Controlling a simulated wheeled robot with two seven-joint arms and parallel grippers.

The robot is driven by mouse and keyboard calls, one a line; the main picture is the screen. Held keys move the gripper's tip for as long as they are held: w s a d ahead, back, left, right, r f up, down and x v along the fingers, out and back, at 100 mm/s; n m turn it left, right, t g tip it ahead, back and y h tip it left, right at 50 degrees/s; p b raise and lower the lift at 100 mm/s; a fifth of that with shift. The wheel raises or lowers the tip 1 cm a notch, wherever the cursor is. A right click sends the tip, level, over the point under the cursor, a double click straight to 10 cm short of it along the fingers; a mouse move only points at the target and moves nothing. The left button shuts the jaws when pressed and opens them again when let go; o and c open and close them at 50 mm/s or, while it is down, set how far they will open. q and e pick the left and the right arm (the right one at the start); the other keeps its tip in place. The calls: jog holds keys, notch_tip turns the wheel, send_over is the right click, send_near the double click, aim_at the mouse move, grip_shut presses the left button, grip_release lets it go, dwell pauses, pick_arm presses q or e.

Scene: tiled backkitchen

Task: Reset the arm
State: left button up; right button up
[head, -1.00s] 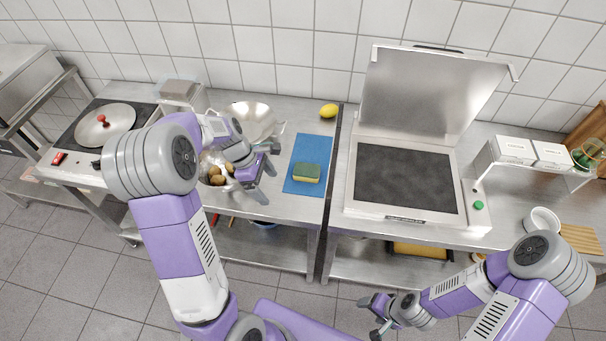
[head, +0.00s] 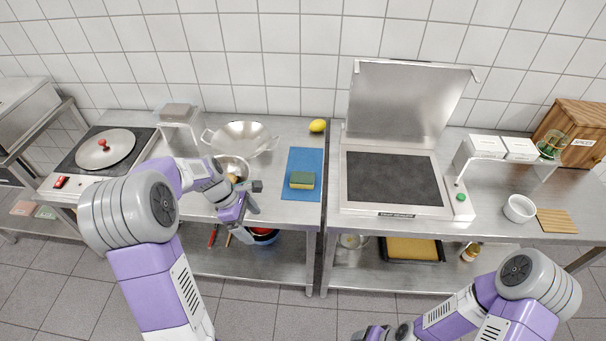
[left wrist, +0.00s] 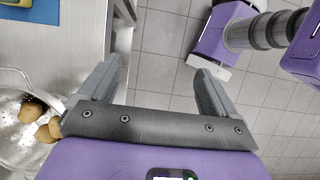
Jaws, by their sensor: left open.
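My left gripper (head: 254,211) is open at the front edge of the left steel table (head: 287,213), right of a metal bowl (head: 231,165) of brown potatoes. The left wrist view shows its two fingers (left wrist: 157,76) spread apart with nothing between them, over the tiled floor. In that view potatoes (left wrist: 40,122) lie in a perforated metal bowl at the left. My right gripper (head: 370,334) is at the bottom edge of the head view, mostly cut off, and its jaws cannot be made out.
A grill with a raised lid (head: 410,105) stands on the right table. A lidded pan (head: 105,148) sits at the left. Floor (head: 270,315) before the tables is clear.

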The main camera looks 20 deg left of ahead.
pick_arm(q)
jog(key=s+d+f+m+g+y, duration=0.1)
jog(key=s+d+f+m, duration=0.3)
jog(key=f, duration=0.4)
jog(key=s+d+f+m, duration=0.1)
jog(key=d+f+m, duration=0.4)
jog(key=f, duration=0.3)
jog(key=s+d+f+m, duration=0.7)
jog(key=s+d+m, duration=0.1)
jog(key=s+d, duration=0.2)
jog(key=shift+d+m+h, duration=0.4)
jog(key=shift+d, duration=0.25)
